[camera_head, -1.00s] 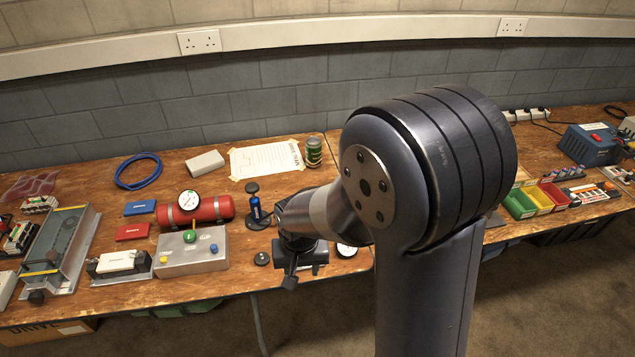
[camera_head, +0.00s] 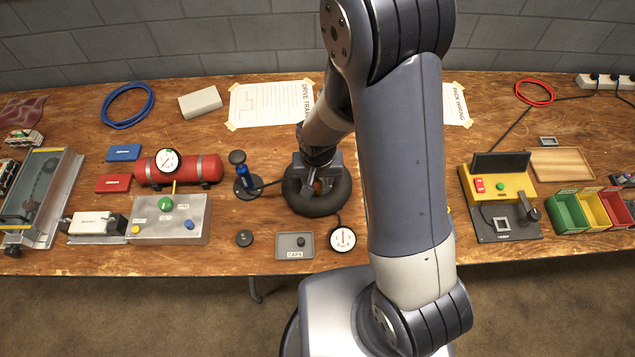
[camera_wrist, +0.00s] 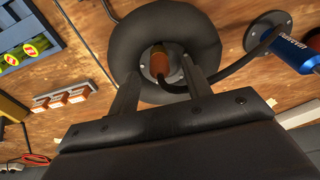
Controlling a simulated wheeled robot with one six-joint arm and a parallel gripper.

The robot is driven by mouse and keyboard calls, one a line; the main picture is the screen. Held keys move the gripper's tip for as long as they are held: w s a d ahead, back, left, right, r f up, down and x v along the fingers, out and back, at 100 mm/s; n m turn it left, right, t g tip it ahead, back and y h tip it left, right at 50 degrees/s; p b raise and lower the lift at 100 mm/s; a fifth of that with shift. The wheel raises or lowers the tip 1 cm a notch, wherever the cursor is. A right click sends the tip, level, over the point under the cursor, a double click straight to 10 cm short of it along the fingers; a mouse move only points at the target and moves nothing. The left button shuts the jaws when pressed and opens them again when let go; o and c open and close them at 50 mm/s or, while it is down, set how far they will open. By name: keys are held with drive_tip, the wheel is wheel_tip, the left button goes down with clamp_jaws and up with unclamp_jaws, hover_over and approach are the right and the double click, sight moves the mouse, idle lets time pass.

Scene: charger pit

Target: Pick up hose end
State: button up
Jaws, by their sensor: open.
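The hose end shows in the wrist view as a copper-brown cylinder (camera_wrist: 160,64) at the inside of a black tyre-like ring (camera_wrist: 209,30). A black hose (camera_wrist: 236,66) runs from it to the right, towards a blue hand pump (camera_wrist: 294,50). My gripper (camera_wrist: 158,68) is open, with one finger on each side of the hose end. I cannot tell whether either finger touches it. In the head view my gripper (camera_head: 318,182) is over the ring (camera_head: 313,207), left of my forearm, and mostly hides the hose end. The pump (camera_head: 242,174) stands just left of the ring.
A grey tray (camera_head: 284,251) and a round gauge (camera_head: 342,238) lie in front of the ring. A metal box (camera_head: 198,225) and a red tank (camera_head: 208,168) stand to the left. A yellow device (camera_head: 519,179) is to the right. A taped paper sheet (camera_head: 262,105) lies behind.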

drive_tip(key=shift+w+f, duration=0.1)
drive_tip(key=shift+f, duration=1.35)
clamp_jaws()
